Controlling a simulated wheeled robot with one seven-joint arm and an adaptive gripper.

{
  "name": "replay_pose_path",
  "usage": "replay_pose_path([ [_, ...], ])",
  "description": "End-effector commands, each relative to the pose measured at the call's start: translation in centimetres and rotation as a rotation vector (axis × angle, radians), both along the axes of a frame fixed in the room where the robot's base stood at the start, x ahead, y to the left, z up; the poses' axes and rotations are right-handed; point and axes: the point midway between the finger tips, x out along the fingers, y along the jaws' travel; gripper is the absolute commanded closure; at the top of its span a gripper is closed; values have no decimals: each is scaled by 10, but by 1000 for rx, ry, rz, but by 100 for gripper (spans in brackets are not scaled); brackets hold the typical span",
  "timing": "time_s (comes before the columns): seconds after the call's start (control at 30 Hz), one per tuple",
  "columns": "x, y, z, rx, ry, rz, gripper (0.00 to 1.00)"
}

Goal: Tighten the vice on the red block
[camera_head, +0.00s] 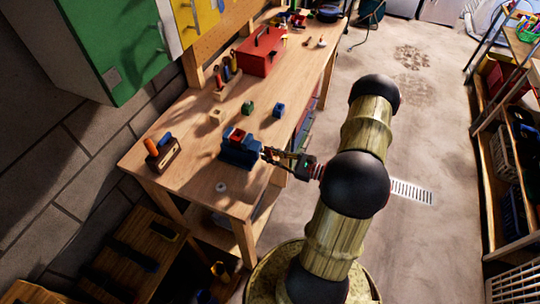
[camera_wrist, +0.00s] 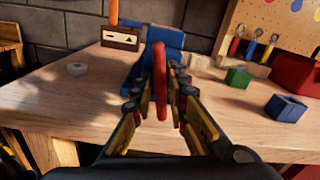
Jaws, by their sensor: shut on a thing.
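The blue vice (camera_head: 240,153) stands near the front edge of the wooden workbench (camera_head: 200,172). The red block (camera_head: 237,135) sits at the top of the vice, between its jaws. In the wrist view the vice (camera_wrist: 168,38) is straight ahead, and I cannot make out the block there. A red upright handle (camera_wrist: 161,75) stands at the vice's near side. My gripper (camera_head: 270,154) reaches the vice from the right. In the wrist view my gripper (camera_wrist: 161,92) has its fingers on both sides of the handle and is shut on it. The handle's contact points are partly hidden.
A green block (camera_head: 248,107) and a blue block (camera_head: 279,109) lie behind the vice. A wooden block with an orange-handled tool (camera_head: 163,153) stands left. A red toolbox (camera_head: 262,52) is further back. A white ring (camera_wrist: 77,69) lies on clear bench.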

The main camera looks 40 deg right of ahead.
Motion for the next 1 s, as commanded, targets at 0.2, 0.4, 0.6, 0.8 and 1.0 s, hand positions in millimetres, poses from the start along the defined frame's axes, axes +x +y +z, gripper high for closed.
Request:
replay_pose_path([
  [0.2, 0, -1, 2, 81, 33, -2, 100],
  [0.4, 0, -1, 2, 226, 93, -2, 100],
  [0.6, 0, -1, 3, 400, 165, -2, 100],
  [0.8, 0, -1, 2, 577, 238, -3, 100],
  [1.0, 0, -2, 2, 752, 311, -4, 100],
])
